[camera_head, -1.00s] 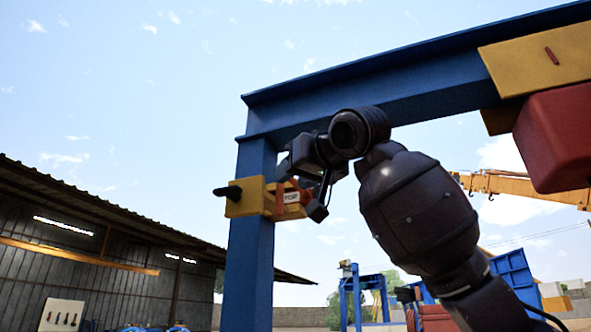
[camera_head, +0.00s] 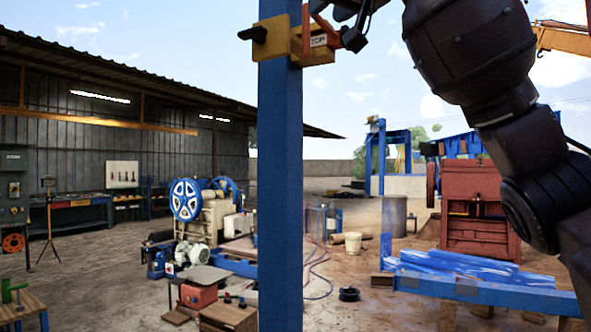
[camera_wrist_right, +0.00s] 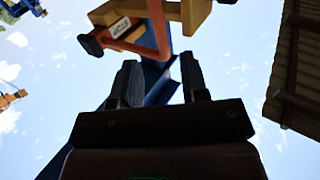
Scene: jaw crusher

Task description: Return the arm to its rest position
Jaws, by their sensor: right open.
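My right arm (camera_head: 470,60) comes in from the right and rises past the top edge of the head view. In the head view the lever's dark grip (camera_head: 353,39) hangs right of the box. My left gripper is not in view.
The blue post (camera_head: 280,190) stands upright in front of me. A red machine (camera_head: 480,205) and blue beams (camera_head: 470,285) are at the right. A machine with blue wheels (camera_head: 200,205) and a low wooden table (camera_head: 22,308) are at the left.

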